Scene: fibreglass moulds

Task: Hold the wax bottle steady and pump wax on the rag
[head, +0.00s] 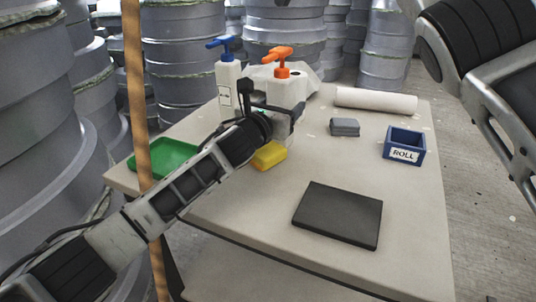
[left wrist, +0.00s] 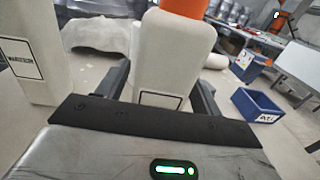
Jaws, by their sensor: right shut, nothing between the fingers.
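A white bottle with an orange pump head (head: 281,58) stands upright at the back of the table. My left gripper (head: 272,112) is at this bottle, one finger on each side of its body, and appears shut on it. In the left wrist view the bottle (left wrist: 166,62) stands between the two dark fingers, its label mostly hidden. A second white bottle with a blue pump head (head: 223,45) stands just left of it; its label is too blurred to read. A small folded grey cloth (head: 344,127), possibly the rag, lies right of the bottles. My right gripper is out of view.
A yellow block (head: 269,155) lies below my left gripper. A green tray (head: 172,158) is at the left, a dark flat pad (head: 337,214) in front, a blue ROLL box (head: 404,145) at the right. A white roll (head: 375,101) lies at the back. A wooden pole (head: 140,100) rises at the left.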

